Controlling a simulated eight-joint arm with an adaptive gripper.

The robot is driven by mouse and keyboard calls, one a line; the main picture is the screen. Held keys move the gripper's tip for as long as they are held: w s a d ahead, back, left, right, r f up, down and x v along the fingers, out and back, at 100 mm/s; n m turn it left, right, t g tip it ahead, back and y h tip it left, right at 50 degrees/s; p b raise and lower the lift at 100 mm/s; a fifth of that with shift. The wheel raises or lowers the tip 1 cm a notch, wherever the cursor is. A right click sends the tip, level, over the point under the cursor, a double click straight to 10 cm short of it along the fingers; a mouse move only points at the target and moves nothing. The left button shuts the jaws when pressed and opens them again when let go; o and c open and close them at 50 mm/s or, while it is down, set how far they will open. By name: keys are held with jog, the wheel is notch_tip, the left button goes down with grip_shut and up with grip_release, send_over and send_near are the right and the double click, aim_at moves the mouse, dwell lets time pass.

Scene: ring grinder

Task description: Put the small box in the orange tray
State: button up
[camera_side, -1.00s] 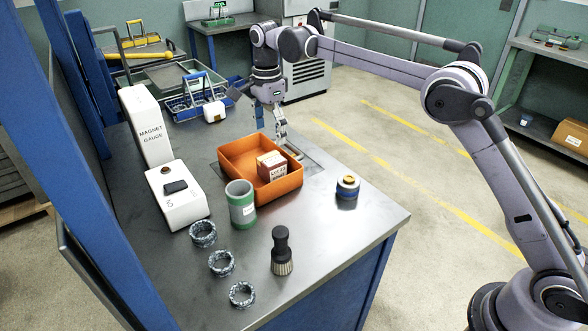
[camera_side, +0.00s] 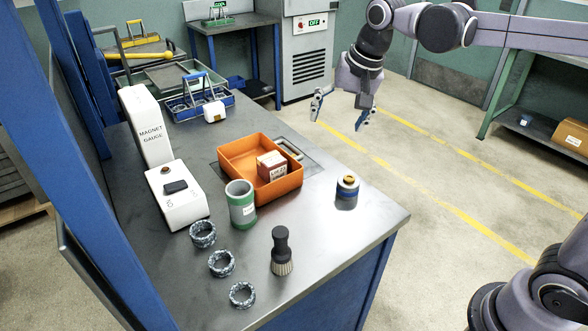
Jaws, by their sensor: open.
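The small box (camera_side: 271,166), red-brown with a pale lid and a white label, sits inside the orange tray (camera_side: 262,195), towards its right side. The tray stands on the grey metal bench. My gripper (camera_side: 340,117) is open and empty, up and to the right of the tray in the picture, apart from both the tray and the box. Its two fingers are spread and point downward. The lower part of the box is hidden by the tray's front wall.
A green-and-grey cylinder (camera_side: 241,205) stands at the tray's near-left corner. A blue-banded spool (camera_side: 347,190) stands to the right. A dark-handled brush (camera_side: 281,252), several speckled rings (camera_side: 221,263) and a white magnet gauge (camera_side: 147,128) are also on the bench. The bench's right front is clear.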

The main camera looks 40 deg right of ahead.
jog(key=s+d+f+n+t, duration=0.1)
jog(key=s+f+n, duration=0.3)
jog(key=s, duration=0.3)
jog(key=s+d+f+n+t, duration=0.2)
jog(key=s+f+n, duration=0.2)
jog(key=s, duration=0.4)
jog(key=shift+s+f, duration=0.25)
jog(key=shift+f, duration=0.2)
